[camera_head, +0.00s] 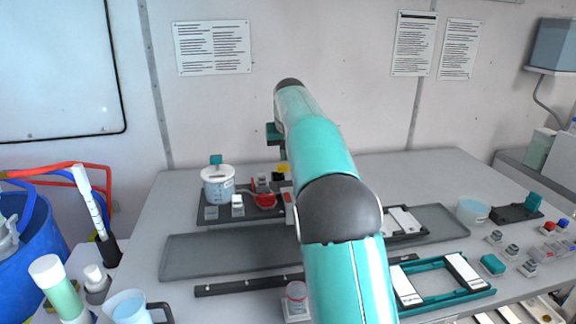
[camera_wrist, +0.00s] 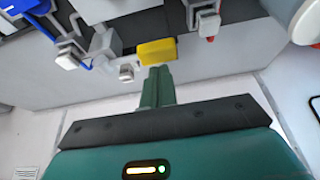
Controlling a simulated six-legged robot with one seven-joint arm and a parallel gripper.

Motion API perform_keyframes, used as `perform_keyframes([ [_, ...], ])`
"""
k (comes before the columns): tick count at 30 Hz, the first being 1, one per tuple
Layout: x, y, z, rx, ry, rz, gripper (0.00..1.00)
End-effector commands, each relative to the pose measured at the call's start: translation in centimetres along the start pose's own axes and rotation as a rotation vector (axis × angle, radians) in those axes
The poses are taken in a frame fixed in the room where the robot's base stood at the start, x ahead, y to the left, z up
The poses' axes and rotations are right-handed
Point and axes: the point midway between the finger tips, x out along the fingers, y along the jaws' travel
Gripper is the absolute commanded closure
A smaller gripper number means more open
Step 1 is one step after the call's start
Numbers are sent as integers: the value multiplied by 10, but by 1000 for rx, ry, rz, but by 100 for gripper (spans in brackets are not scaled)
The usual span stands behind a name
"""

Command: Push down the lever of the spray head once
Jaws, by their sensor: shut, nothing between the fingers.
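A yellow piece (camera_wrist: 156,52), which looks like the lever of the spray head, is at the upper middle of the wrist view. It also shows as a small yellow patch (camera_head: 284,168) beside my arm in the head view. My gripper (camera_wrist: 158,72) is shut and empty, with its green fingers together. The fingertips are right at the near edge of the yellow piece; I cannot tell whether they touch it. The arm hides much of the area around the spray head in the head view.
A white pot (camera_head: 218,186) stands on the dark rack at left, near a red cup (camera_head: 265,200). Grey trays (camera_head: 215,258) lie in front. A teal frame (camera_head: 440,283) is at the right front. Grey fittings and a blue tube (camera_wrist: 45,22) are close beside the yellow piece.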

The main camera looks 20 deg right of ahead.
Motion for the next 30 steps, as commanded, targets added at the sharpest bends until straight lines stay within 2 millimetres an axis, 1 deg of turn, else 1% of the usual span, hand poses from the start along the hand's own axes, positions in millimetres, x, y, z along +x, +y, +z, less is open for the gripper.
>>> perform_keyframes([
  [30,35,0,15,0,-2,0,100],
])
